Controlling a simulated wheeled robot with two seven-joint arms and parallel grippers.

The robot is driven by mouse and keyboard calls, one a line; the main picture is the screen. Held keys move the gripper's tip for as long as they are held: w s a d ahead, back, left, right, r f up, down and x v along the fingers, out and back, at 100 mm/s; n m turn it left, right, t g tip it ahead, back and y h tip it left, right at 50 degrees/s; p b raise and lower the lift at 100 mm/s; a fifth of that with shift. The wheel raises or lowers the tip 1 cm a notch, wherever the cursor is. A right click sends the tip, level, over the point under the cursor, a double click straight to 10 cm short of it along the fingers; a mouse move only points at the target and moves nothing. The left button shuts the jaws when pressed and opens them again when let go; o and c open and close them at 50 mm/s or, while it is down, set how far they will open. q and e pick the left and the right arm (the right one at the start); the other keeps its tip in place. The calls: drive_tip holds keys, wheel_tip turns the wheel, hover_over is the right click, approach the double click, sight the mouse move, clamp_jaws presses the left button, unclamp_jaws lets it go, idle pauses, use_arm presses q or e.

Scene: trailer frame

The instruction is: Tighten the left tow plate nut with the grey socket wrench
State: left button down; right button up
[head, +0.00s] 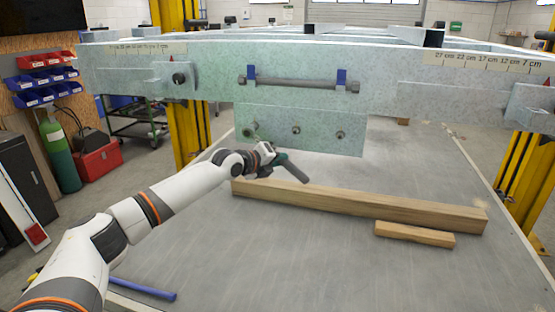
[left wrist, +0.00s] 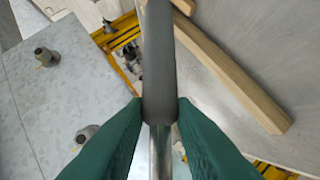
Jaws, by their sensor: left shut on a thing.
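The tow plate (head: 270,118) hangs below the trailer's cross beam, with three nuts in a row. The left tow plate nut (head: 248,133) is just above and left of my left gripper (head: 277,160). My left gripper is shut on the grey socket wrench (head: 293,172), whose dark handle points down and right. In the left wrist view, green fingers (left wrist: 160,108) clamp the dark handle (left wrist: 159,60), and its silver shaft runs to the bottom edge. The socket end is out of that view; I cannot tell whether it touches the nut. Two other nuts (left wrist: 45,56) (left wrist: 86,133) show there. My right gripper is not in view.
A long wooden beam (head: 370,207) and a short block (head: 415,235) lie on the grey surface below. A blue bar (head: 145,290) lies at the lower left. Yellow posts (head: 188,135) stand at both sides. A bolt rod (head: 300,84) crosses above the plate.

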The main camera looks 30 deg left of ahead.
use_arm(q)
drive_tip(key=shift+s, duration=0.15)
drive_tip(key=shift+s+d, duration=0.1)
drive_tip(key=shift+s, duration=0.15)
drive_tip(key=shift+s+p, duration=0.35)
drive_tip(key=shift+p, duration=0.1)
idle(0.6)
drive_tip(key=shift+s+d+r+p, duration=0.1)
drive_tip(key=shift+s+d+p, duration=0.1)
drive_tip(key=shift+s+p, duration=0.3)
drive_tip(key=shift+s+d, duration=0.15)
drive_tip(key=shift+s, duration=0.6)
drive_tip(key=shift+s+d, duration=0.15)
drive_tip(key=shift+s, duration=0.55)
drive_tip(key=c, duration=1.7)
unclamp_jaws()
drive_tip(key=shift+w, duration=0.1)
clamp_jaws()
